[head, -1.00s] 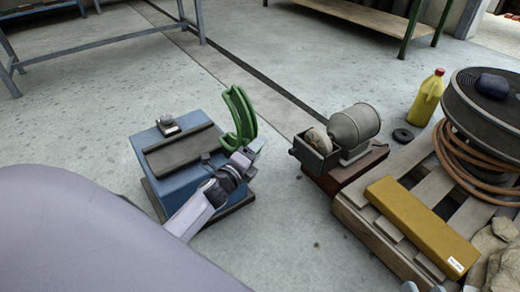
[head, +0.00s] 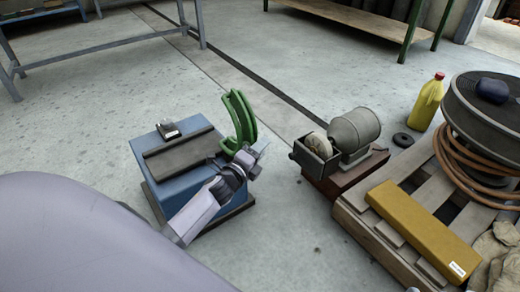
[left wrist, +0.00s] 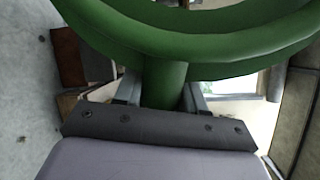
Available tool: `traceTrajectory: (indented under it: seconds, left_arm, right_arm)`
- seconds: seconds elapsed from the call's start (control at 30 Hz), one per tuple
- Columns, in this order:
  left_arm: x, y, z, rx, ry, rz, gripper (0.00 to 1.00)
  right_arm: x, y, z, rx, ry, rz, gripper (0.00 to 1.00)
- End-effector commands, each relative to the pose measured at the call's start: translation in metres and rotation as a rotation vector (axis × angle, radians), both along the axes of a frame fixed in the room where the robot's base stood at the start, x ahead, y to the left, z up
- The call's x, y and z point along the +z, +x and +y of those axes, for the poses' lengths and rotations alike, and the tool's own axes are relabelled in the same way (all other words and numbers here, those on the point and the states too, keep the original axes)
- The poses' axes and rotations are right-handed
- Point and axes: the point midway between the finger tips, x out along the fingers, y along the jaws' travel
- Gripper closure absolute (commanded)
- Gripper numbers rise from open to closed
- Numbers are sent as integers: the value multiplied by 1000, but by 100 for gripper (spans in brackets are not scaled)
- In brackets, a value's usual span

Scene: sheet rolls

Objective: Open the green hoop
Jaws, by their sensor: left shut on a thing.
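The green hoop (head: 243,118) stands tilted up at the right edge of a blue box-like machine (head: 165,185) with a dark plate on top. My left gripper (head: 248,155) is at the hoop's lower end in the head view. In the left wrist view, the green hoop (left wrist: 185,42) curves across the top, and its stem passes between my left gripper's fingers (left wrist: 163,92), which are shut on it. Two small grey tips at the bottom edge of the head view may belong to my right gripper (head: 424,288); its jaws cannot be made out.
A bench grinder (head: 350,135) on a brown base stands right of the machine. A wooden pallet (head: 400,240) carries a yellow box (head: 420,230) and coiled hose (head: 470,165). A yellow bottle (head: 428,100) stands behind. Floor between machine and grinder is clear.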

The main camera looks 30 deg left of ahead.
Motion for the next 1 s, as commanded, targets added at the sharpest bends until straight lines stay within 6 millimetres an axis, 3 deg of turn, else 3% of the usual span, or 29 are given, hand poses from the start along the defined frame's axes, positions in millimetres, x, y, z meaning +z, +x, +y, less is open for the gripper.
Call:
traceTrajectory:
  seconds: [0.2, 0.4, 0.93, 0.97, 1.0]
  left_arm:
    - [21, 2, 6, -1, -79, 31, 100]
    - [32, 5, 12, -2, -154, 59, 100]
    - [34, 6, 17, 1, -198, 74, 100]
    - [34, 6, 17, 1, -198, 74, 54]
    - [34, 6, 17, 1, -198, 74, 41]
  right_arm:
    - [3, 5, 15, 24, 80, 126, 57]
    - [7, 3, 11, 10, 55, 168, 57]
    - [2, 1, 5, -6, 15, 177, 57]
    - [2, 1, 5, -7, 14, 177, 57]
    - [2, 1, 5, -7, 14, 177, 57]
